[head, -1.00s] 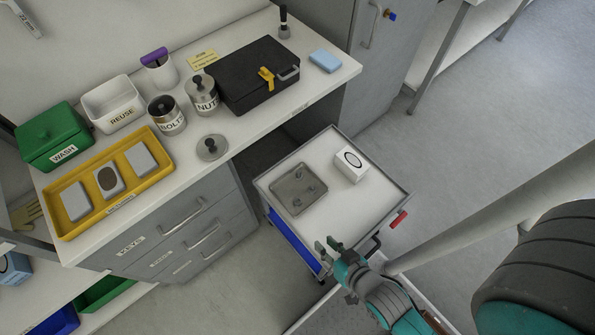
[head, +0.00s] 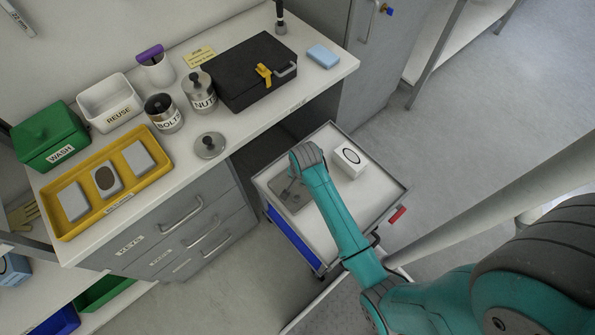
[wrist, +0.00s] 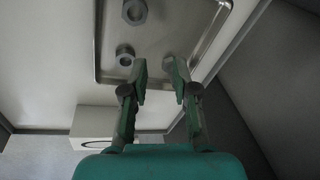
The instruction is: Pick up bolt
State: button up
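A shallow grey metal tray (head: 284,202) lies on the white top of a cart, partly hidden by my arm. I cannot tell for certain which is a bolt. The nearer piece shows just left of the left fingertip. In the head view my wrist hides most of the fingers.
A white box (head: 349,160) stands on the cart (head: 345,215) right of the tray. On the counter are an open BOLTS can (head: 163,113), a loose lid (head: 210,145), a lidded NUTS can (head: 199,92), a black case (head: 245,75) and a yellow tray (head: 75,228).

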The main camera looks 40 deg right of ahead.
jog(key=w+d+r+m, duration=0.1)
jog(key=w+d+r+g, duration=0.1)
jog(key=w+r, duration=0.1)
jog(key=w+d+r+m+g, duration=0.1)
jog(key=w+d+r, duration=0.1)
jog(key=shift+w+m+y, duration=0.1)
jog(key=shift+m+y, duration=0.2)
jog(key=shift+d+f, duration=0.15)
jog(key=shift+f, duration=5.25)
grip_shut()
